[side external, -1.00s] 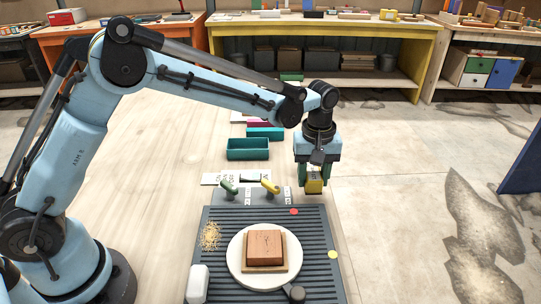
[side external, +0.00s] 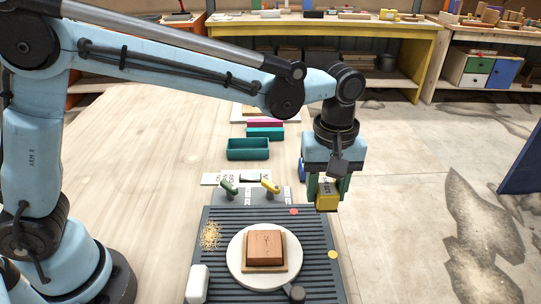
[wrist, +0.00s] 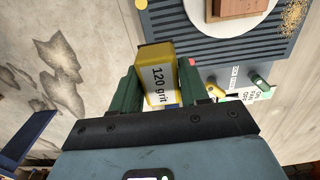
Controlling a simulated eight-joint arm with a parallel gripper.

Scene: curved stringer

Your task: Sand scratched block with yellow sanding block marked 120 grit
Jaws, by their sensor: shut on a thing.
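My gripper (side external: 327,190) is shut on the yellow sanding block (side external: 327,202), held in the air at the right edge of the table, beyond the far right corner of the grey ribbed mat. In the wrist view the yellow block (wrist: 160,82) sits between the two green fingers and its label reads "120 grit". The scratched block (side external: 266,246) is reddish-brown wood with dark marks on top. It rests on a thin wooden piece on a round white plate (side external: 237,271). The held block and the scratched block are apart.
The grey ribbed mat (side external: 218,283) carries a white object (side external: 197,284), a pile of shavings (side external: 210,235) and a dark knob (side external: 294,293). A green handle (side external: 228,188) and a yellow handle (side external: 270,187) stand behind it. Teal bins (side external: 248,149) lie farther back.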

